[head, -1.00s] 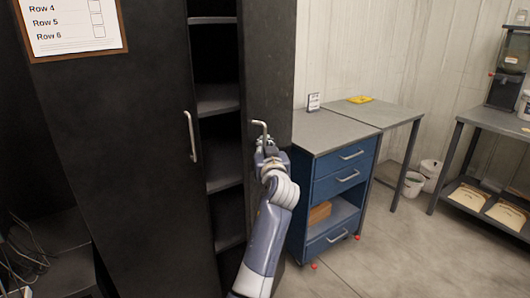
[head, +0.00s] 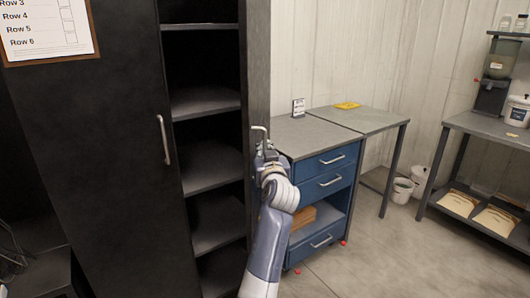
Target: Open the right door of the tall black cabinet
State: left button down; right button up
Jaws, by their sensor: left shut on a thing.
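The tall black cabinet fills the left of the head view. Its right door (head: 258,70) stands partly open, swung out and seen nearly edge-on. The left door (head: 105,130) is shut and has its own metal handle (head: 164,140). Through the gap I see several empty-looking dark shelves (head: 207,103). My left gripper (head: 263,147) is shut on the right door's metal handle (head: 262,129), whose top end shows above the fingers. The lower handle is hidden by the gripper. My right gripper is not in view.
A blue drawer unit (head: 325,180) with a grey top stands just right of the open door. A grey table (head: 362,118) with a yellow item adjoins it. White buckets (head: 402,190) stand behind. Open floor (head: 390,255) lies in front.

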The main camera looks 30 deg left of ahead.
pick_arm(q)
jog(key=c, duration=2)
grip_release()
jog(key=shift+d+f, duration=0.1)
jog(key=shift+f, duration=0.4)
jog(key=shift+o, duration=0.2)
jog(key=shift+s+r, duration=0.2)
jog(key=shift+r, duration=0.2)
jog(key=v, duration=0.7)
jog(key=shift+s+d, duration=0.2)
jog(key=shift+d, duration=0.05)
jog(key=shift+c, duration=0.6)
